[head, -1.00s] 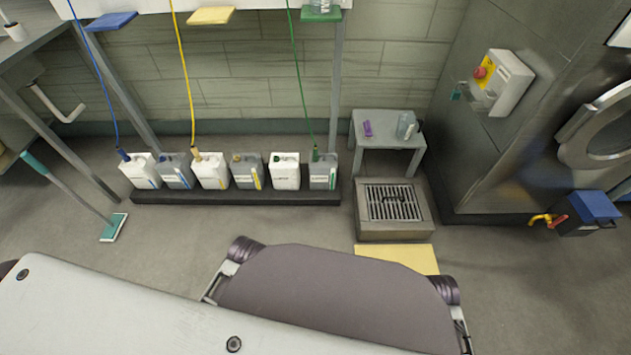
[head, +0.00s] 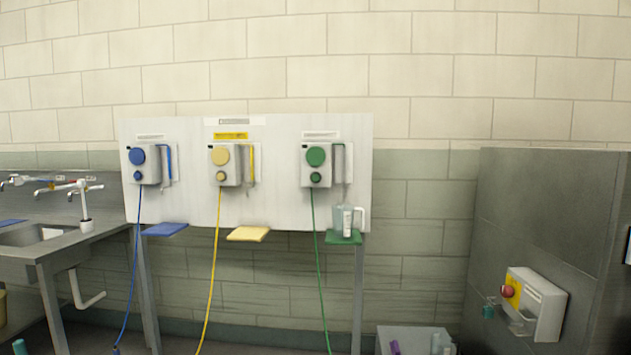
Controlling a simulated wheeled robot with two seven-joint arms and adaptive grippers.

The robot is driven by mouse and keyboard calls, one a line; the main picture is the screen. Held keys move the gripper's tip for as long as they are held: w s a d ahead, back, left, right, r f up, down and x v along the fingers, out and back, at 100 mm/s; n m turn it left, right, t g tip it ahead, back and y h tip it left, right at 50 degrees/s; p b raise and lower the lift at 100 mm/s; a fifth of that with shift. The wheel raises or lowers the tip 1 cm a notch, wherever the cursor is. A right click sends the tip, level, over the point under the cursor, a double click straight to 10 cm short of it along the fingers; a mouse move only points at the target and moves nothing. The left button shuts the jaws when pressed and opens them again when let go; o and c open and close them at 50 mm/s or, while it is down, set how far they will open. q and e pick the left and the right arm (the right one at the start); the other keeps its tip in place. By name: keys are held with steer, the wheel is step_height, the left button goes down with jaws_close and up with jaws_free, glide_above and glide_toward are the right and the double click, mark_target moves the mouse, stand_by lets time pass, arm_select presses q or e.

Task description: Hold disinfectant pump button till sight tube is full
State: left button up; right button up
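A white wall board (head: 275,208) carries three pump units. The left one has a blue round button (head: 137,156), the middle one a yellow button (head: 220,156), the right one a green button (head: 316,156). Each has a smaller knob below and a narrow upright tube at its right side: a blue-marked one (head: 169,160), a yellow-marked one (head: 251,163) and a green-marked one (head: 348,162). Fill levels are too small to tell. The labels are unreadable, so I cannot tell which pump is disinfectant. Neither of my grippers shows.
A clear jug (head: 347,218) stands on the green shelf (head: 343,237). The blue shelf (head: 165,229) and yellow shelf (head: 248,233) are empty. A sink counter (head: 75,245) is at left. A small table (head: 400,335) and a red-button box (head: 537,305) are at right.

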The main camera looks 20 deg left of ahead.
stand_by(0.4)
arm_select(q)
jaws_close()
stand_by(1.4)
